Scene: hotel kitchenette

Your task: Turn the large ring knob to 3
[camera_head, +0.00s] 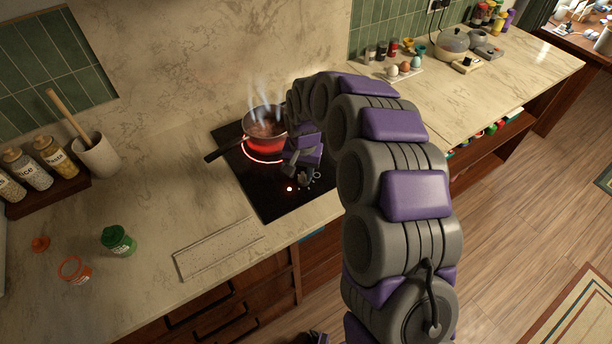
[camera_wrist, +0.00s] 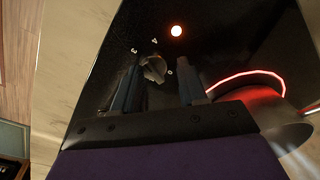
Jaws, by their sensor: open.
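A small grey knob (camera_wrist: 154,69) shows on the black cooktop (camera_wrist: 225,25) in the wrist view, with pale marks around it that look like 3, 4 and 0. Its pointer direction is hard to read. My gripper (camera_wrist: 162,75) is open, with one finger on each side of the knob in the picture. I cannot tell whether either finger touches it. A red indicator light (camera_wrist: 176,31) glows beyond the knob. In the head view, my gripper (camera_head: 303,174) is low over the cooktop's front part and largely hides the knob. The large ring (camera_head: 262,159) glows red under a pan.
A steaming dark saucepan (camera_head: 264,127) stands on the glowing ring, close behind my gripper, its handle (camera_head: 226,149) pointing left. A pale board (camera_head: 217,249) lies left of the cooktop. The counter right of the cooktop is partly hidden by my arm.

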